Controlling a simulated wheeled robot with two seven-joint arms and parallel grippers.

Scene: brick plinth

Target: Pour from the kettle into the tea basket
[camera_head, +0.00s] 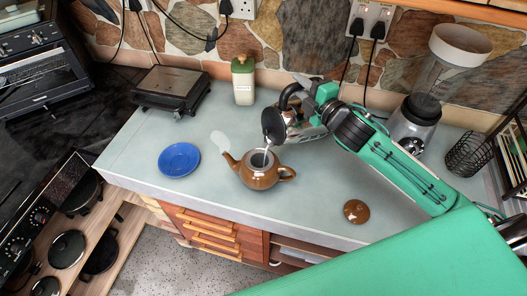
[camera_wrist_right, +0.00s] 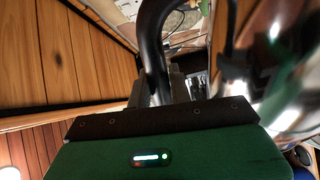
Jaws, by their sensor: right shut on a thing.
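A shiny metal kettle (camera_head: 278,124) with a black handle (camera_head: 289,94) is held tilted in the air, its spout end down to the left. My right gripper (camera_head: 311,95) is shut on the kettle's handle; the black handle (camera_wrist_right: 155,45) also rises between the fingers in the right wrist view. Below the kettle stands a brown teapot (camera_head: 262,179) with its top open. The tea basket (camera_head: 259,159) shows as a grey round opening in the teapot's mouth. A thin pale streak runs from the spout to the basket; it looks like pouring water. My left gripper is out of view.
A blue saucer (camera_head: 179,159) lies left of the teapot, with a pale oval patch (camera_head: 220,142) between. A brown lid (camera_head: 356,211) lies near the front edge.

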